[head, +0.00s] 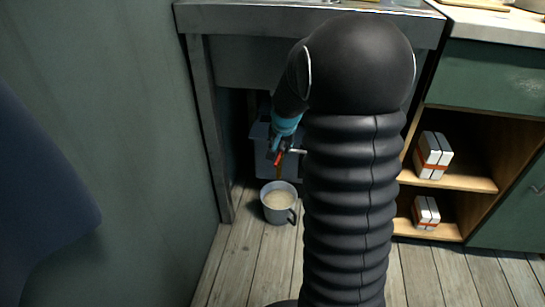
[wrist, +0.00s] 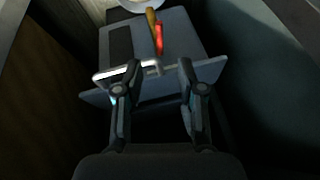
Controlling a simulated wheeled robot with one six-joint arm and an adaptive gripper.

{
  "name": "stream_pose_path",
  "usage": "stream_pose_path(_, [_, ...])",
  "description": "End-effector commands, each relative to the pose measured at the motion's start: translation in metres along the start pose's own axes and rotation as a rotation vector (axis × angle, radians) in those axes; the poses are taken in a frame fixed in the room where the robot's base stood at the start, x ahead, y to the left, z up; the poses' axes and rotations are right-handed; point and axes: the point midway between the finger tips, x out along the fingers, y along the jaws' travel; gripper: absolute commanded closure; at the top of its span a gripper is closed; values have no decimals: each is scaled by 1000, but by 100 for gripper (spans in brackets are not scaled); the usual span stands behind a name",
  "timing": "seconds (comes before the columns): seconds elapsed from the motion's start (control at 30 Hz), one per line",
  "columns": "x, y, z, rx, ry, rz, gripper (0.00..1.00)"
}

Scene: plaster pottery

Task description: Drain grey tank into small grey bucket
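The grey tank (head: 260,131) stands in the dark space under the sink, partly hidden behind my arm. In the wrist view its grey body (wrist: 185,35) fills the middle. A red tap part (head: 279,158) is at its front; it also shows in the wrist view (wrist: 158,40). A thin brownish stream (wrist: 151,20) shows beside the red part. The small grey bucket (head: 280,206) stands upright on the floor below, with pale liquid inside. My gripper (wrist: 160,68) is open, its fingers apart at the tank. A pale metal bar (wrist: 124,72) lies near the left fingertip; contact is unclear.
The sink (head: 265,62) and its leg (head: 209,130) frame the space. A green wall (head: 130,90) is close on the left. Shelves with white boxes (head: 433,156) stand at right. The wooden floor (head: 242,255) before the bucket is clear.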

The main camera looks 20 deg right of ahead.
Motion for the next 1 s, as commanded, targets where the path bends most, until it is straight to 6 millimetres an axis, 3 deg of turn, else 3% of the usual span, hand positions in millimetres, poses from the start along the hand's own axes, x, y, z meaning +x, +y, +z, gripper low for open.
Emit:
stream_pose_path(0.27, [30,2,-1,8,-3,3,61])
stream_pose_path(0.7, [110,2,0,7,-4,3,61])
stream_pose_path(1.0, [139,2,-1,7,-2,2,61])
